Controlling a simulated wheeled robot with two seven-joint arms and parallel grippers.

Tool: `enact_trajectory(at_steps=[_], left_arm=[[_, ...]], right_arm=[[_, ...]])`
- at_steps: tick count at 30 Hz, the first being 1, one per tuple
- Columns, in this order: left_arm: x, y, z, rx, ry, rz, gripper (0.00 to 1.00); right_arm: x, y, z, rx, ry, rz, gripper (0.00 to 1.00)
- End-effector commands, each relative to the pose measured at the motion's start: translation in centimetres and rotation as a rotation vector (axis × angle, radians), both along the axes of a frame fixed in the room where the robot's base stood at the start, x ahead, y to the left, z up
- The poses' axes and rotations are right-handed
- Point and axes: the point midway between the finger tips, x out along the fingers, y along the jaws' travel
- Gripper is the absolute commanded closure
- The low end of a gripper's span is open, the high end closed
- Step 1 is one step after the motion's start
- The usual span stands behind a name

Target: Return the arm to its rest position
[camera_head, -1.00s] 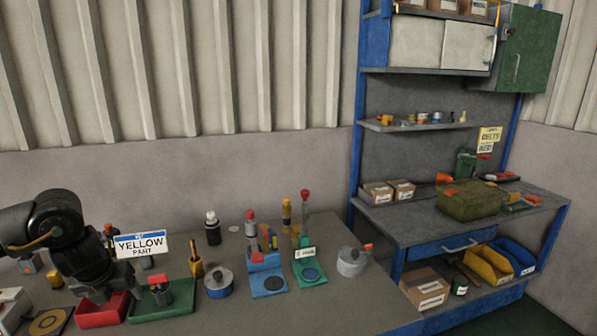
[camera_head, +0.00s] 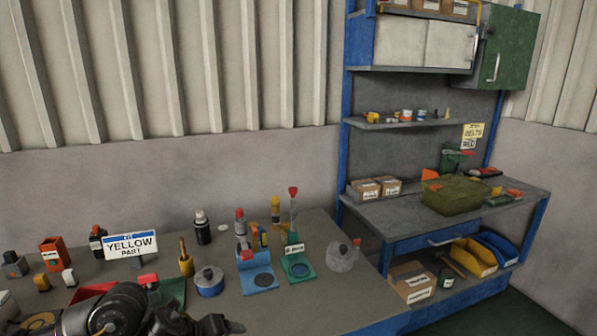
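My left arm comes in low at the bottom left, and its dark gripper (camera_head: 205,325) is at the bottom edge, partly cut off. Its fingers are not clear enough to show open or shut. The arm covers much of the red tray (camera_head: 88,291) and the green tray (camera_head: 173,290) on the table. My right gripper is out of view.
A blue workbench (camera_head: 400,225) stands to the right. The table's front right is clear.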

Motion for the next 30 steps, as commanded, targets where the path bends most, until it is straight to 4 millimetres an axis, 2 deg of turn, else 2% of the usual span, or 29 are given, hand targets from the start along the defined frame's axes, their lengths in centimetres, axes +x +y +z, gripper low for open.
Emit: enact_trajectory(at_steps=[1,4,7,10,14,18,24,30], left_arm=[[-1.6,-3.0,-1.0,-0.101,0.015,0.031,0.3],[-3.6,-7.2,-1.2,-0.305,0.041,0.155,0.3],[-5.5,-9.5,-1.2,-0.498,0.093,0.328,0.3],[-7.3,-9.9,-1.5,-0.672,0.167,0.546,0.3],[-10.0,-7.8,-3.1,-0.853,0.287,0.894,0.3],[-14.0,-3.6,-6.1,-0.963,0.414,1.304,0.3],[-20.3,1.5,-9.7,-0.999,0.526,1.745,0.3],[-26.6,5.2,-12.0,-0.973,0.588,2.076,0.3]], right_arm=[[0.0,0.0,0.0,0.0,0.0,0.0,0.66],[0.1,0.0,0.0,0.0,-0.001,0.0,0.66],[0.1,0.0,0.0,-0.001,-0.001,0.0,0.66],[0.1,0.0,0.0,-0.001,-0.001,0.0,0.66],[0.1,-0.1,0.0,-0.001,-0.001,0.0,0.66],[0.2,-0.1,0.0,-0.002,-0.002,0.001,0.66],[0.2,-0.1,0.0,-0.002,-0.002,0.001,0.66],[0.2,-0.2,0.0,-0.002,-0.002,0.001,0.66]])
